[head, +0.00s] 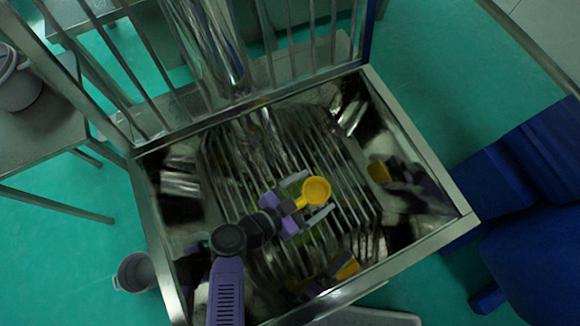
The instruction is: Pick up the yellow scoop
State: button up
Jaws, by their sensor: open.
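The yellow scoop (315,189) shows in the head view over the slatted grid inside the metal sieve box (430,165). Its round bowl faces up, and a short handle points down-left towards my gripper's palm. My gripper (320,194), with a purple body and grey fingers, is open. One finger is above-left of the scoop and the other is below-right, so the scoop lies between them in the picture. I cannot tell whether the fingers touch it or how high it sits above the bars.
The box's shiny walls carry yellow and purple reflections. An upright barred metal frame (125,65) stands at its back edge. A grey bucket (18,85) is on a table at left, another bucket (134,272) is on the floor. Blue furniture (520,180) stands at right.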

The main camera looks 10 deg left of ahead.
jog(key=c, duration=1.5)
jog(key=shift+o, duration=0.2)
jog(key=shift+r, duration=0.15)
